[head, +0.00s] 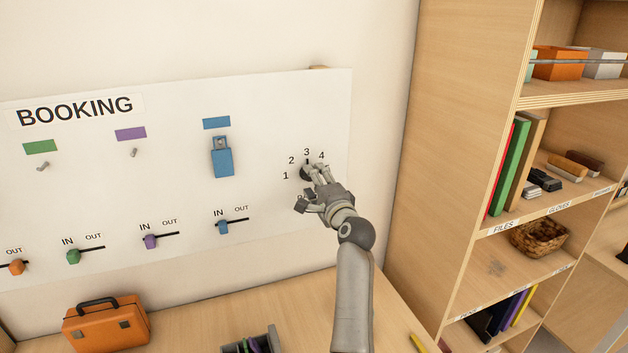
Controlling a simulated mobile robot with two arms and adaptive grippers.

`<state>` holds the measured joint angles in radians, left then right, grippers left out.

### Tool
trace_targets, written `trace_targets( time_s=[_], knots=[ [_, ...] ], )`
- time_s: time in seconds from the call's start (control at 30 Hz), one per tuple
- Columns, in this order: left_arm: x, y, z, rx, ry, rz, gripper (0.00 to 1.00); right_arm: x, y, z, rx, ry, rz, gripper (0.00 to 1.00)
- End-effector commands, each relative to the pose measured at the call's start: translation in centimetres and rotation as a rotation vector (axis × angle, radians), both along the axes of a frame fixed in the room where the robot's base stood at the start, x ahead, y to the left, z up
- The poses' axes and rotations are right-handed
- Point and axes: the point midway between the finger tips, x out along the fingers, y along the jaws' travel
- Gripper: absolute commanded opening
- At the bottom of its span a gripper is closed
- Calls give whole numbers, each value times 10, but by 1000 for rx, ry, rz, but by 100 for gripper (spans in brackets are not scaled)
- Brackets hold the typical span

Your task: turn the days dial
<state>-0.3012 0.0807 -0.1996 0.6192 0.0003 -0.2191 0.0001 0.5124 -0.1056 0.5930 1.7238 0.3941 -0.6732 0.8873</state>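The days dial (305,174) is a dark round knob on the white booking board, with the numbers 1, 2, 3 and 4 around it. My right gripper (314,180) is at the dial, its fingers over the dial's right and lower side. The fingers and hand hide part of the dial and a label below it. I cannot tell whether the fingers grip the dial or only lie beside it, nor where its pointer stands. My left gripper is not in view.
The board (180,190) carries IN/OUT sliders, a blue tag (222,158) on a hook and two bare pegs. An orange case (105,323) and a dark tray (250,343) stand on the wooden top below. A wooden shelf unit (450,130) rises at the right.

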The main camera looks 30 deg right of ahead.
Motion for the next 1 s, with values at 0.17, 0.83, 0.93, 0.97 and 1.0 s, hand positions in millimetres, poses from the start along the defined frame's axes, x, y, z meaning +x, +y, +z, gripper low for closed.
trace_targets(
  time_s=[0.17,0.83,0.93,0.97,1.0],
  knots=[
    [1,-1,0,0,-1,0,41,-27,6,-1,-1,0,-2,50],
    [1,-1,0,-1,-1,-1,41,-59,14,0,1,0,-1,50],
    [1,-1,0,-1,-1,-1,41,-59,14,0,1,0,-1,50],
    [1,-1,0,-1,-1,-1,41,-59,14,0,1,0,-1,50],
    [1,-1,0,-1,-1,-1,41,-59,14,0,0,0,-1,50]
  ],
)
